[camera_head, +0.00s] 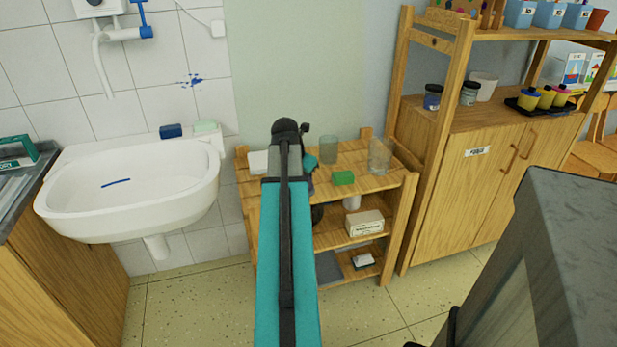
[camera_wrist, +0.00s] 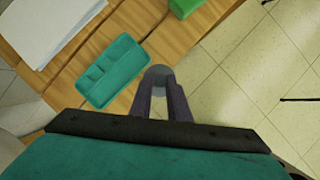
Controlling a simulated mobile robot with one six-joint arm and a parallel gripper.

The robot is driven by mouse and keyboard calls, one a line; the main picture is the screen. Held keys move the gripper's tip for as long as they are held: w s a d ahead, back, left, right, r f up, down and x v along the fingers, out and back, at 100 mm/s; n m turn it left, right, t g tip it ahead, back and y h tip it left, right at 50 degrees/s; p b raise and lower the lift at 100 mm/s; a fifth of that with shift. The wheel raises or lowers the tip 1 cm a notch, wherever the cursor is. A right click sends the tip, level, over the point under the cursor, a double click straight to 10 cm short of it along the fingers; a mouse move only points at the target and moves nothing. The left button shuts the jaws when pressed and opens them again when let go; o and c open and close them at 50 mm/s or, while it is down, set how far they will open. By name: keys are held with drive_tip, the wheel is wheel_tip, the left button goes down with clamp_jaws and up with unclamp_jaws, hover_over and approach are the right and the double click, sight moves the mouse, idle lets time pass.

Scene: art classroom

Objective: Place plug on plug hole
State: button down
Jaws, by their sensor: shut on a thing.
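In the wrist view my gripper (camera_wrist: 160,95) is shut on a small round grey plug (camera_wrist: 158,72), held between the fingertips. It is above the edge of a wooden shelf unit, with tiled floor below and to the right. In the head view my own arm hides the gripper and the plug. The white sink (camera_head: 75,205) hangs on the tiled wall at the left, apart from my arm. Its basin shows a blue streak (camera_head: 116,183); I cannot make out the plug hole.
The wooden shelf unit (camera_head: 385,184) carries a teal tray-like block (camera_wrist: 112,70), paper (camera_wrist: 62,25), a green block (camera_head: 344,178) and glasses (camera_head: 379,155). A blue sponge (camera_head: 171,131) lies on the sink's back rim. A counter (camera_head: 35,180) stands left of the sink.

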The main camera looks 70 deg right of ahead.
drive_tip(key=shift+s+a, duration=0.1)
drive_tip(key=shift+a, duration=0.55)
idle(0.3)
